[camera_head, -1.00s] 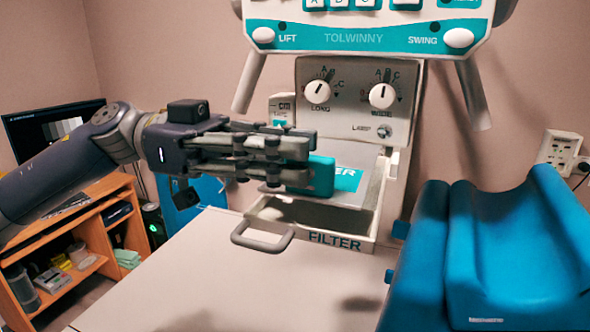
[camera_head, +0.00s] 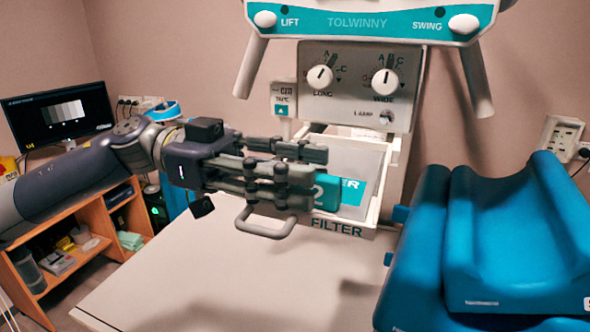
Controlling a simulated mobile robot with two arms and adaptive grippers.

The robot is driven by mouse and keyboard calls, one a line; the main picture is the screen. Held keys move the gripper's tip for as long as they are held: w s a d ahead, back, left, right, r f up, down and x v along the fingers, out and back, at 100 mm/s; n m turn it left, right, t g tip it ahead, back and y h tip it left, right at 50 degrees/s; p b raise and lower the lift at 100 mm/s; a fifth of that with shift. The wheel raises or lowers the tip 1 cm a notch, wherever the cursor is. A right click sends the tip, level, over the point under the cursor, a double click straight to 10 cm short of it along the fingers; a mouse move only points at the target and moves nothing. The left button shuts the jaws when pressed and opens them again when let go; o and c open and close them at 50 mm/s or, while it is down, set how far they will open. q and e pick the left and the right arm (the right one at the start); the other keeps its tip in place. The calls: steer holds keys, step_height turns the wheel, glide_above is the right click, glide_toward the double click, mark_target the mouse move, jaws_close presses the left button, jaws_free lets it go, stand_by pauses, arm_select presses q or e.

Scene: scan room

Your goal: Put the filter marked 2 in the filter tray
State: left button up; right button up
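The filter marked 2 (camera_head: 326,193) is a teal block with a white 2 on its near face. My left gripper (camera_head: 316,178) is shut on it, with the fingers pointing right and covering its left part. The filter tray (camera_head: 337,229) is a pale drawer lettered FILTER with a grey handle (camera_head: 264,225), pulled out below the machine. The filter is over or within the tray opening. I cannot tell if it touches the tray floor, because the fingers and front wall hide it. My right gripper is out of view.
A teal label (camera_head: 351,189) lies behind the filter. The dial panel (camera_head: 356,85) stands above. A blue padded support (camera_head: 520,240) is close on the right. The pale tabletop (camera_head: 230,280) in front is clear. A wooden shelf unit (camera_head: 80,240) and monitor (camera_head: 60,118) stand left.

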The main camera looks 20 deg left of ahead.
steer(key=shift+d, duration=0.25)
arm_select(q)
steer(key=shift+a+r, duration=0.1)
steer(key=shift+a, duration=0.05)
steer(key=a+b, duration=0.3)
steer(key=a, duration=0.8)
steer(key=shift+w+a, duration=0.25)
steer(key=shift+a, duration=0.15)
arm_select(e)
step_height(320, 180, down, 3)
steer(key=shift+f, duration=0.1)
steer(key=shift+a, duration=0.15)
